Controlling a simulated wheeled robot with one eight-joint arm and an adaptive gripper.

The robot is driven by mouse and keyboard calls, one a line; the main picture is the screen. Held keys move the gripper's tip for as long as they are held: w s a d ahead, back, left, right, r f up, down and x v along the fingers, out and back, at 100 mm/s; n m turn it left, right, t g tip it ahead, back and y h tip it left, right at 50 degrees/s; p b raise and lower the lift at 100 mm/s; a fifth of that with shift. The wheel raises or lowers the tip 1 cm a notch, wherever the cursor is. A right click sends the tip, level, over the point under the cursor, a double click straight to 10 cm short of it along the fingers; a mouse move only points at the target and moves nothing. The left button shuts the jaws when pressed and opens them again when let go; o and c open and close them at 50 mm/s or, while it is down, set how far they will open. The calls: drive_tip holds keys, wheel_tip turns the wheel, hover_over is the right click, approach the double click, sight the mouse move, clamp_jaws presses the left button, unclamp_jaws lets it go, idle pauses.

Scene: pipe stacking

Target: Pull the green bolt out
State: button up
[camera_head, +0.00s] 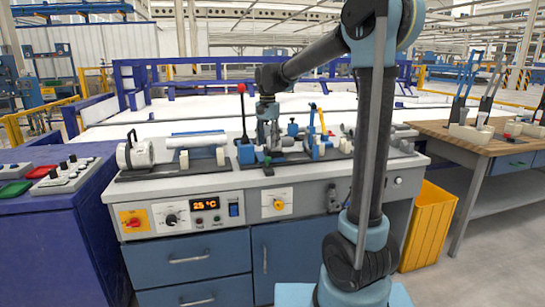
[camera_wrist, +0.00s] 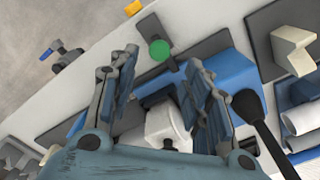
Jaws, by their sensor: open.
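The green bolt (camera_wrist: 159,50) shows its round green head in the wrist view, just beyond and between my fingertips. In the head view it is a small green spot (camera_head: 267,160) at the front of the workbench fixture, below my gripper. My gripper (camera_wrist: 161,62) is open, with one finger on each side and nothing held between them. In the head view my gripper (camera_head: 268,138) hangs over the blue fixture (camera_head: 246,152). Whether a fingertip touches the bolt cannot be told. The bolt's shank is hidden.
A white pipe (camera_head: 196,140) lies on supports to the left. A yellow bin (camera_head: 428,225) stands right of the workbench.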

sight(267, 160)
drive_tip(key=shift+f, duration=3.05)
drive_tip(key=shift+c, duration=0.5)
clamp_jaws()
